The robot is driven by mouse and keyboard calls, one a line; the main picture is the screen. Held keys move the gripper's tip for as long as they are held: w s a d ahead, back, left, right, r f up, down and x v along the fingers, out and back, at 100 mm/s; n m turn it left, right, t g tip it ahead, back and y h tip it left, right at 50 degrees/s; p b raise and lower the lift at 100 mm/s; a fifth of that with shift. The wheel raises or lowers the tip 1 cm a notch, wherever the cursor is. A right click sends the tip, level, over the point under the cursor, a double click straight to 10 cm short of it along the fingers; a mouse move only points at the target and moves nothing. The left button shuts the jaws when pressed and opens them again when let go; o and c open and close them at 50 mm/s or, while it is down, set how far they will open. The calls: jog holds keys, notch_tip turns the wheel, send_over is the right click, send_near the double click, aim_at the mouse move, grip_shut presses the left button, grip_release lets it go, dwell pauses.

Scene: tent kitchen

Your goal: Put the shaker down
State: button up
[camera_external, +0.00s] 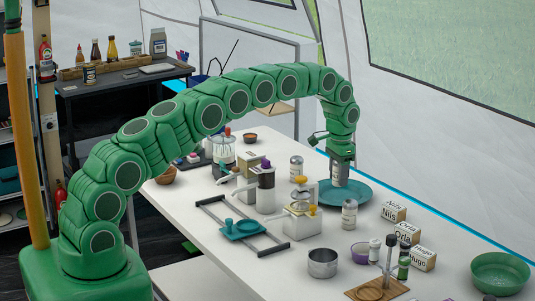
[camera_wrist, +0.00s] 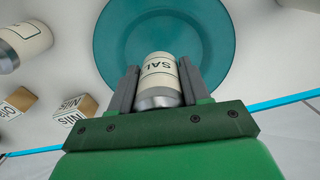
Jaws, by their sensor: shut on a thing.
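My gripper (camera_external: 341,158) is shut on a shaker (camera_external: 340,176), a cylinder with a pale label and metallic end. In the wrist view the shaker (camera_wrist: 160,78) sits between the two fingers (camera_wrist: 158,82), and its label reads "SAL", partly hidden. The shaker hangs roughly upright over the teal plate (camera_external: 358,195); the plate (camera_wrist: 112,45) also lies behind it in the wrist view. I cannot tell whether the shaker touches the plate.
Similar shakers stand left of the plate (camera_external: 296,168) and in front of it (camera_external: 349,214). Name blocks (camera_external: 393,212) line the right. A metal pot (camera_external: 323,263), a purple bowl (camera_external: 361,252) and a green bowl (camera_external: 499,272) stand nearer. Kitchen devices (camera_external: 262,187) crowd the left.

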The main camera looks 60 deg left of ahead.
jog(key=shift+w+f, duration=0.2)
jog(key=shift+w, duration=0.1)
jog(key=shift+w+f, duration=0.1)
jog(key=shift+f, duration=0.05)
jog(key=shift+w+f, duration=0.15)
jog(key=shift+f, duration=1.65)
jog(key=shift+f, duration=0.1)
jog(key=o, duration=1.1)
